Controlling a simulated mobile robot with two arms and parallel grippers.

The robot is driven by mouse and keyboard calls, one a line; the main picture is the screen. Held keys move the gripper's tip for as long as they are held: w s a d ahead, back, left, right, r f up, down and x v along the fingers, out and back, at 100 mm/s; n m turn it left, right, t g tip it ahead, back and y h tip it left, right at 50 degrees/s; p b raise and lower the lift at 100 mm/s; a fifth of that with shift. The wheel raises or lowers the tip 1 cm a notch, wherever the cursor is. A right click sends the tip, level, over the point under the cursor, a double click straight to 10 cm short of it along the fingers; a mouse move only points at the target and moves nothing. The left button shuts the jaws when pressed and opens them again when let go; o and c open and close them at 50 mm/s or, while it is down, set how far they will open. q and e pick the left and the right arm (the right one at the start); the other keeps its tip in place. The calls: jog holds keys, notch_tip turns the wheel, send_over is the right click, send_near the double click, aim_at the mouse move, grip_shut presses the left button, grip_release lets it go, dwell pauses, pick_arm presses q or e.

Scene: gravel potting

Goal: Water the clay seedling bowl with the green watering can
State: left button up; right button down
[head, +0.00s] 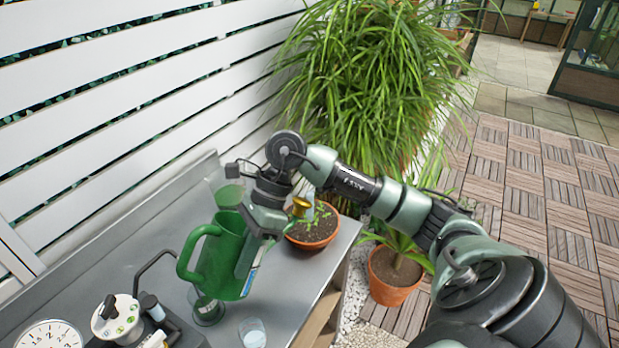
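The green watering can (219,262) is at the middle left of the head view, its large handle to the left. The bowl stands on the bench's far right corner and holds dark soil with small green seedlings. My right gripper (257,243) is at the can's right side and appears shut on it; the fingertips are partly hidden. The can looks slightly tilted and raised over the bench. No water stream is visible. My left gripper is out of view.
The grey metal bench (150,265) runs along a white slatted wall. A small glass jar (208,309), a clear cup (252,332), a white device (117,320) and a dial scale (50,335) stand near the front. A potted plant (391,283) stands on the floor beyond the bench edge.

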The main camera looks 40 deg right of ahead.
aim_at(238, 244)
jog(key=shift+r, duration=0.25)
jog(key=shift+w+r+h+p, duration=0.1)
jog(key=shift+r+h+p, duration=0.6)
jog(key=shift+p, duration=0.25)
jog(key=r+h+p, duration=0.2)
jog(key=shift+a+t+h+p, duration=0.1)
jog(key=shift+t+h+p, duration=0.2)
jog(key=shift+h+p, duration=0.1)
jog(key=shift+r+h+p, duration=0.5)
jog(key=shift+h+p, duration=0.05)
jog(key=shift+h, duration=0.25)
jog(key=shift+r+h, duration=0.25)
jog(key=shift+h, duration=0.55)
